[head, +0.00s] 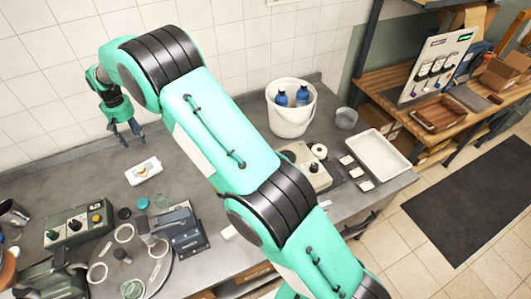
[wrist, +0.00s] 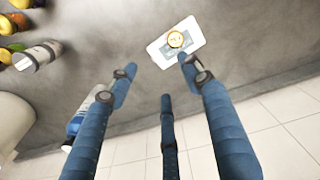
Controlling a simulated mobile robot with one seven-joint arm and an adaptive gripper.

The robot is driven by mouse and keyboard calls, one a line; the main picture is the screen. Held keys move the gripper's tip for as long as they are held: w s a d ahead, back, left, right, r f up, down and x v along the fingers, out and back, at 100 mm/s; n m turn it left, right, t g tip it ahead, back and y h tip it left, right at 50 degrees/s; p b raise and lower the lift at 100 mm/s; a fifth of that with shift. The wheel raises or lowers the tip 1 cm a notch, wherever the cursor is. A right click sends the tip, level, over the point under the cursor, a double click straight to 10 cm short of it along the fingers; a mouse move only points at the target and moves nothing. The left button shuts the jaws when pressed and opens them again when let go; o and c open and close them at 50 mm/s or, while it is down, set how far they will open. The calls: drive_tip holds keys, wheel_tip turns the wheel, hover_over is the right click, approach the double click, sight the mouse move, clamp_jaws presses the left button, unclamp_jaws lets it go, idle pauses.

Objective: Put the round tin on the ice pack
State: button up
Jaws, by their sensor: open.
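The ice pack (head: 134,178) is a flat white slab with a grey-blue patch, lying on the grey counter near the wall. It also shows in the wrist view (wrist: 158,52). The round tin (wrist: 175,39), small with a gold top, appears to rest flat on the pack, within its outline; it is small in the head view (head: 143,170). My gripper (head: 128,137) is open and empty above the counter, behind the pack on the wall side. In the wrist view its blue fingers (wrist: 157,70) are spread, apart from the tin and pack.
A white bucket (head: 291,119) with blue bottles stands right of my arm. A white tray (head: 377,154) lies at the counter's right end. Green-grey devices and a round turntable with rings (head: 124,233) fill the front left. Counter around the pack is clear.

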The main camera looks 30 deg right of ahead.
drive_tip(key=s+d+r+m+t, duration=0.1)
drive_tip(key=s+d+r, duration=0.95)
drive_tip(key=r, duration=0.35)
drive_tip(key=s+d+r+m+t, duration=0.1)
drive_tip(key=s+d+r, duration=0.9)
drive_tip(key=r, duration=0.5)
drive_tip(key=s+d+r+m+t, duration=0.1)
drive_tip(key=s+d, duration=0.3)
drive_tip(key=s, duration=0.4)
drive_tip(key=s+d+r, duration=0.2)
drive_tip(key=s+d, duration=0.2)
drive_tip(key=s, duration=0.5)
drive_tip(key=s+d+r+m+t, duration=0.1)
drive_tip(key=s+d, duration=0.4)
drive_tip(key=s, duration=0.3)
drive_tip(key=s+d+f+t, duration=0.1)
drive_tip(key=s+d+f, duration=0.1)
drive_tip(key=s, duration=0.7)
drive_tip(key=shift+f, duration=0.85)
drive_tip(key=shift+s, duration=0.1)
wheel_tip(320, 180, down, 12)
drive_tip(key=b, duration=1.2)
